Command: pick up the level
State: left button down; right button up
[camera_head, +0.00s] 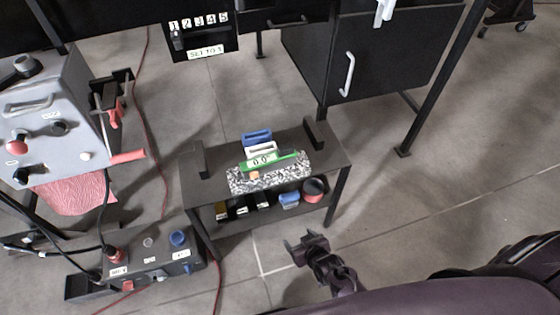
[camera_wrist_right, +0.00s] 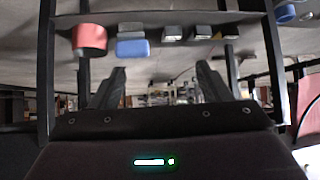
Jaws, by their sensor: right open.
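The level (camera_head: 270,162) is a green bar with a white display face reading about 0.0. It lies at a slant on a black-and-white speckled block (camera_head: 270,180), on top of a small dark table (camera_head: 215,172). My right gripper (camera_head: 308,243) is in front of the table, below and right of the level, apart from it and empty. In the right wrist view my right gripper's (camera_wrist_right: 158,85) two dark fingers are spread wide with nothing between them. The level does not show in that view. My left gripper is not in view.
Blue (camera_head: 257,138) and white (camera_head: 260,149) handled pieces stand just behind the level. Dark uprights (camera_head: 315,133) stand on the tabletop. The lower shelf holds a red cup (camera_head: 314,189), a blue item (camera_head: 289,199) and black tools. A control box (camera_head: 150,258) sits left.

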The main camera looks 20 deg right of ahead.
jog(key=w+r+t+b, duration=0.3)
jog(key=w+r+t, duration=0.2)
jog(key=w+r, duration=0.6)
jog(key=t+b, duration=0.2)
jog(key=t, duration=0.1)
send_near(287, 152)
jog(key=shift+m, duration=0.3)
jog(key=w, duration=0.3)
jog(key=w+a+f, duration=0.1)
jog(key=shift+w, duration=0.3)
jog(key=w, duration=0.7)
jog(key=shift+w+r, duration=0.3)
jog(key=shift+w, duration=0.1)
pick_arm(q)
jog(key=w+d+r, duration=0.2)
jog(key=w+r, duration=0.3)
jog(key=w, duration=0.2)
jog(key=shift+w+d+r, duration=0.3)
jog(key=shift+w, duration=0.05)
pick_arm(e)
jog(key=shift+c, duration=0.3)
jog(key=c, duration=0.9)
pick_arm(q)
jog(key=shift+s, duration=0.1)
pick_arm(e)
jog(key=shift+c, duration=1.4)
jog(key=shift+r, duration=0.15)
